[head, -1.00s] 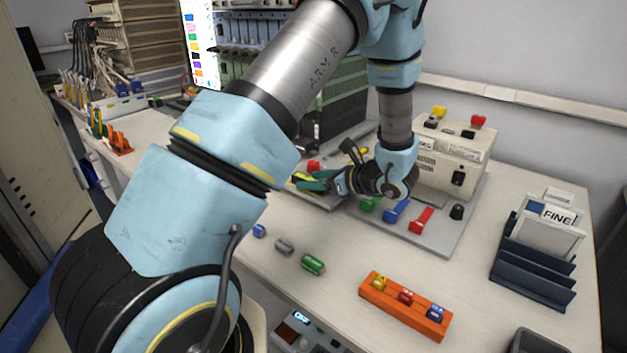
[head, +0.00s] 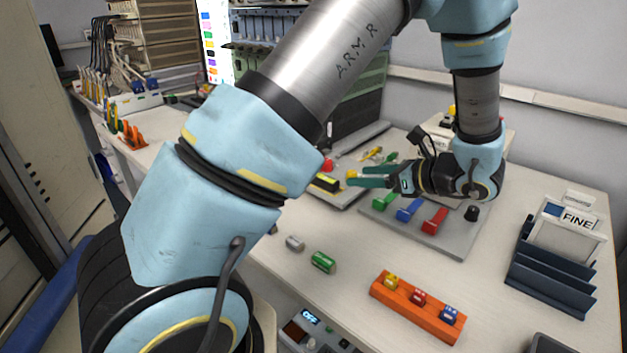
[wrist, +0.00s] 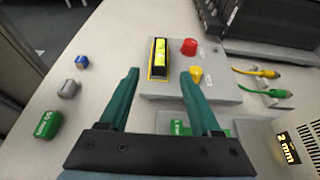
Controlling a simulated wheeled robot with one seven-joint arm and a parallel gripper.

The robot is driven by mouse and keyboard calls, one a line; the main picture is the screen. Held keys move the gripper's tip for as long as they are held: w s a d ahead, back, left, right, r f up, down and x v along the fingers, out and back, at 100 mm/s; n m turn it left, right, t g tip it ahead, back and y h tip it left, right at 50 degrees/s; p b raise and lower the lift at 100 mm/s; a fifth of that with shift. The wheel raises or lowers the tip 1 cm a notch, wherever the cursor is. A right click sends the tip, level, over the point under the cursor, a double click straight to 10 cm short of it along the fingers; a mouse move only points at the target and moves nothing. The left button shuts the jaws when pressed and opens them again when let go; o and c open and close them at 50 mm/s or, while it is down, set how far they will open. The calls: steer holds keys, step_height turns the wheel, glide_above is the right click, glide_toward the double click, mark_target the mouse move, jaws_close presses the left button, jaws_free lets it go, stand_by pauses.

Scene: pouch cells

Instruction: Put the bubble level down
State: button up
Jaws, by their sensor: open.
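The bubble level (wrist: 160,52) is a bright yellow-green bar with dark marks. It lies in a dark, yellow-edged rectangle on a grey plate (wrist: 213,80) in the wrist view. In the head view the level (head: 326,183) shows as a small black and yellow block left of my fingers. My gripper (wrist: 160,74) is open and empty, with its two teal fingers apart. The fingertips are drawn back on the near side of the level and do not appear to touch it. In the head view my gripper (head: 352,177) points left, low over the plate.
A red knob (wrist: 189,46) and a yellow knob (wrist: 196,75) stand beside the level. Green, blue and red (head: 434,220) levers are on the panel below my wrist.

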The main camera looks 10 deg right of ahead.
steer(key=s+a+n+g+h, duration=0.3)
steer(key=a+n+g+h, duration=0.1)
steer(key=a+n, duration=0.8)
steer(key=s+a+r+n+g+h, duration=0.1)
steer(key=a+n+g+h, duration=0.3)
steer(key=a+n, duration=0.8)
steer(key=shift+s+r+n+h, duration=0.3)
steer(key=shift+s+n+h, duration=0.4)
steer(key=shift+s+n, duration=0.3)
steer(key=shift+w, duration=0.1)
